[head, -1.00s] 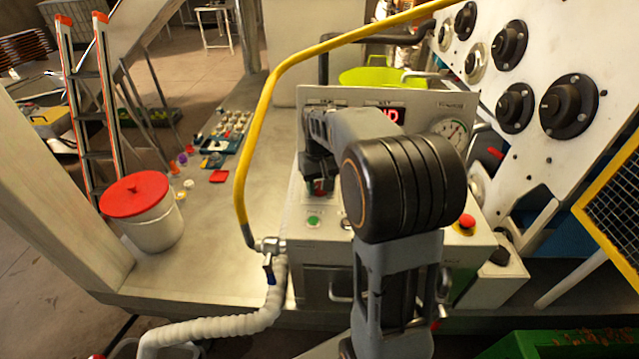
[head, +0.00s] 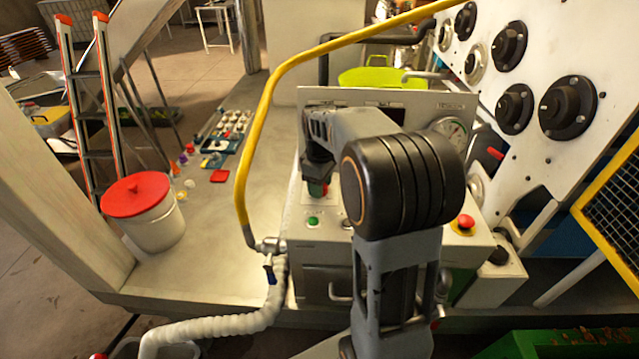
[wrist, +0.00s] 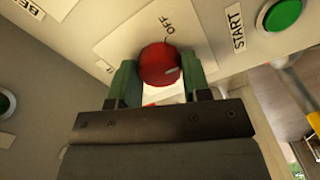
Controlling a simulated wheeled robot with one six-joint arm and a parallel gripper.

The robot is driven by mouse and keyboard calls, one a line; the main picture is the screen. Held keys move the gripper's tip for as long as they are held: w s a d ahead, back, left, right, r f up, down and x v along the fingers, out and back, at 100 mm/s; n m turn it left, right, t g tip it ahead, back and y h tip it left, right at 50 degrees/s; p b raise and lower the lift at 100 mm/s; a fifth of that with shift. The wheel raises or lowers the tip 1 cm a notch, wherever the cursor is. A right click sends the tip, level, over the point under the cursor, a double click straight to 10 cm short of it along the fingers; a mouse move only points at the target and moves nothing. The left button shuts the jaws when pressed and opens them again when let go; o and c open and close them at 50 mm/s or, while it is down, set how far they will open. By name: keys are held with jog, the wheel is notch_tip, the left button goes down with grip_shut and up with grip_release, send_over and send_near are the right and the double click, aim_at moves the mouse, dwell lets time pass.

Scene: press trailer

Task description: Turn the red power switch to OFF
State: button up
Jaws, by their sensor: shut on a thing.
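The red power switch (wrist: 157,62) is a round red knob on a white plate, with "OFF" (wrist: 168,22) printed above it in the wrist view. A small pale mark shows on the knob's lower right face. My gripper (wrist: 159,82) has its two green fingers on either side of the knob, shut on it. In the head view my gripper (head: 318,187) reaches down to the sloped control panel (head: 300,235), and only a little red shows there. The knob's exact angle is hard to tell from the head view.
A green button (wrist: 284,12) with a "START" label is beside the switch plate. A red mushroom button (head: 466,222) sits at the panel's right. A yellow rail (head: 264,110) curves close to the panel's left. A dark display (head: 390,112) is behind my arm.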

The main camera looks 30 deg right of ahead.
jog(key=n, duration=0.4)
jog(key=shift+n, duration=0.3)
jog(key=n, duration=0.4)
jog(key=shift+n, duration=0.3)
jog(key=o, duration=0.9)
notch_tip(320, 180, up, 14)
jog(key=shift+f, duration=0.1)
dwell(0.3)
dwell(0.5)
